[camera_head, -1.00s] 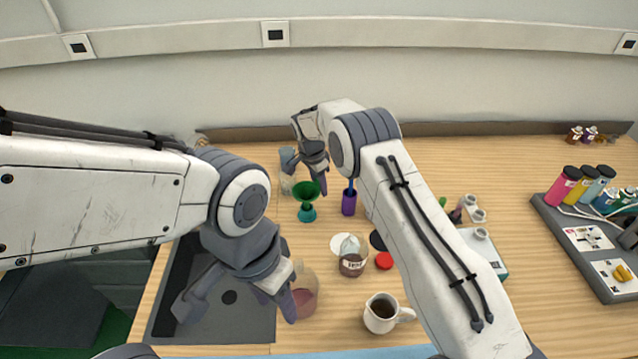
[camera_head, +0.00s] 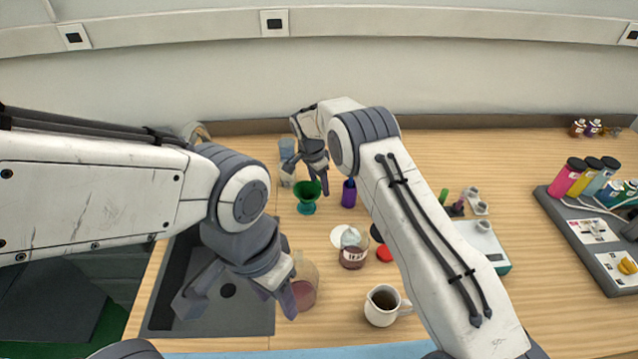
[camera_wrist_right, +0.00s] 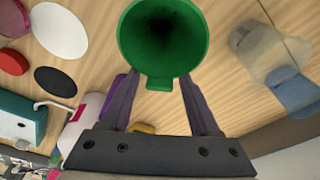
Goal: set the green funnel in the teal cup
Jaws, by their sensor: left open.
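The green funnel (camera_head: 307,188) sits upright with its lower part down in the teal cup (camera_head: 306,208), on the back middle of the table. In the right wrist view the funnel's open mouth (camera_wrist_right: 163,40) faces the camera and hides the cup. My right gripper (camera_head: 308,181) is at the funnel. Its fingers look spread apart, and the funnel's rim tab shows between them; the fingertips are partly hidden. My left gripper (camera_head: 240,300) is open and empty over the dark sink tray, close to a glass beaker.
The beaker with pink liquid (camera_head: 303,292) stands by my left gripper. A purple bottle (camera_head: 349,194) is right of the cup; a clear blue-topped bottle (camera_head: 287,150) is behind. A labelled jar (camera_head: 352,257), red lid (camera_head: 384,254) and white mug (camera_head: 382,306) stand nearer.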

